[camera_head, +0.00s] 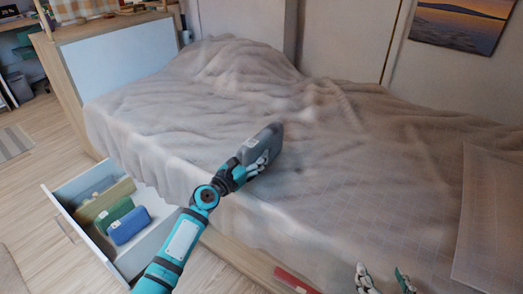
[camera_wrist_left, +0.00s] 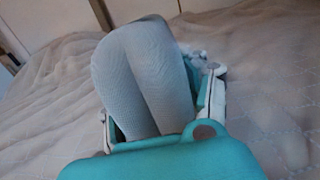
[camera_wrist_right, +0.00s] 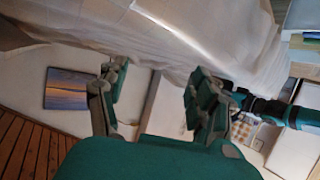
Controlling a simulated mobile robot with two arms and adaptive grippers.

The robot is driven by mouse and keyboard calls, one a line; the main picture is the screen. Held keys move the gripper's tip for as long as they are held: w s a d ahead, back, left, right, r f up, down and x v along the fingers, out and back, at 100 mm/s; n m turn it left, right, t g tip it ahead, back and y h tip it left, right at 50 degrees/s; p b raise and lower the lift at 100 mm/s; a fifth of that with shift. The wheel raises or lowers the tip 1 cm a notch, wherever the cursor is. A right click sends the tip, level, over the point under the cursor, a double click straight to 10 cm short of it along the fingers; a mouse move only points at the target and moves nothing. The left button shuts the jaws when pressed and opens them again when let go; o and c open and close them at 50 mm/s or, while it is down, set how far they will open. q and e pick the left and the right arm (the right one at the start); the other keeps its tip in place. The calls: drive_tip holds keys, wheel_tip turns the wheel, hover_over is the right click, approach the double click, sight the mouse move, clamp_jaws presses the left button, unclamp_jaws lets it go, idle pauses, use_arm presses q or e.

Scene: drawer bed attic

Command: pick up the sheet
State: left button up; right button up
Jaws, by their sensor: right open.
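A folded grey sheet (camera_head: 266,140) is between the fingers of my left gripper (camera_head: 252,168), over the middle of the bed. In the left wrist view the sheet (camera_wrist_left: 145,75) is a folded, pale textured bundle with the fingers on both sides of it. The left gripper is shut on it. Whether the sheet touches the bed cover below is hard to tell. My right gripper (camera_head: 385,279) is open and empty at the bottom of the head view, by the front side of the bed. Its spread fingers also show in the right wrist view (camera_wrist_right: 158,92).
The bed (camera_head: 190,110) has a rumpled beige cover. An open drawer (camera_head: 84,232) below its left end holds folded blue (camera_head: 129,226), green (camera_head: 114,213) and beige cloths (camera_head: 105,198). A red object (camera_head: 296,281) lies low by the bed's front. Floor is clear at left.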

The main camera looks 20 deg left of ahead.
use_arm(q)
clamp_jaws()
drive_tip(key=shift+r, duration=0.1)
